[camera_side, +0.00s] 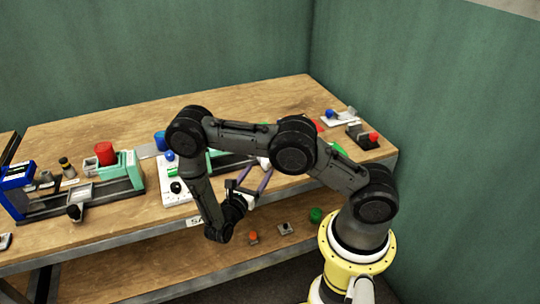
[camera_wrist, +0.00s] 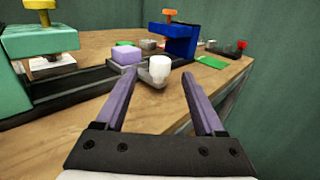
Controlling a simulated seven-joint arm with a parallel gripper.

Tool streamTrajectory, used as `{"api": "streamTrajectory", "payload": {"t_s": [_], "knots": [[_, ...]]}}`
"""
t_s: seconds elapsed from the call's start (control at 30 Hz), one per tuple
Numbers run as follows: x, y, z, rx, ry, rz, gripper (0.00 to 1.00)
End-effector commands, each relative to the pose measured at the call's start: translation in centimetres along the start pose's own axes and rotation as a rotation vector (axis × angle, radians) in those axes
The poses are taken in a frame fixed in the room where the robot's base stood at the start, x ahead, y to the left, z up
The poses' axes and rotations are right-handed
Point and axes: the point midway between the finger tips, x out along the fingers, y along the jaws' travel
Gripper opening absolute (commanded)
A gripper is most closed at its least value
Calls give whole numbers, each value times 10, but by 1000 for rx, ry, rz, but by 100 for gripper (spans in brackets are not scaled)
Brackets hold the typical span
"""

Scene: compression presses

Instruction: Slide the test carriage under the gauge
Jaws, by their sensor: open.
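In the wrist view, a carriage with a purple block (camera_wrist: 126,54) and a grey arm ending in a white knob (camera_wrist: 158,74) sits on a dark rail (camera_wrist: 75,88). A blue upright frame with an orange-topped part (camera_wrist: 180,38) stands at the rail's far right end, and a green upright frame with a yellow-topped part (camera_wrist: 38,42) at its near left end. I cannot tell which is the gauge. My gripper (camera_wrist: 159,69) is open, one purple finger to each side of the knob. In the side view, my gripper (camera_side: 261,170) and arm hide most of this rig.
Another rig with a red cylinder (camera_side: 105,153) and a blue frame (camera_side: 17,178) stands on the table's left. A green patch (camera_wrist: 211,62) and a red-knobbed device (camera_wrist: 241,45) lie beyond the blue frame. Small items lie on the lower shelf (camera_side: 150,270).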

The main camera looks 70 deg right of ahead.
Motion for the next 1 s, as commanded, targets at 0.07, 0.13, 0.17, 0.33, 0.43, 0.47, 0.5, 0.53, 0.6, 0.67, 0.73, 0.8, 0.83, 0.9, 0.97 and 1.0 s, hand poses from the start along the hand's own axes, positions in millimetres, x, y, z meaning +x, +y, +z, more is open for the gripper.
{"api": "streamTrajectory", "payload": {"t_s": [0.07,0.13,0.17,0.33,0.43,0.47,0.5,0.53,0.6,0.67,0.73,0.8,0.83,0.9,0.97,1.0], "knots": [[18,-2,0,-1,0,-8,71],[31,-2,0,-1,-1,-7,71],[37,-2,0,-1,-1,-8,71],[67,-2,0,0,0,-7,71],[81,-1,0,0,0,-5,71],[84,-1,0,0,0,-5,71],[88,-1,0,0,0,-4,71],[90,-1,0,0,0,-3,71],[95,-1,0,0,-1,-3,71],[97,-1,0,1,0,-2,71],[99,-1,0,1,0,-1,71],[99,-1,0,1,0,0,71],[99,0,0,1,0,0,71],[99,0,0,1,0,0,71],[99,0,0,1,0,0,71],[99,0,0,1,0,-1,66]]}}
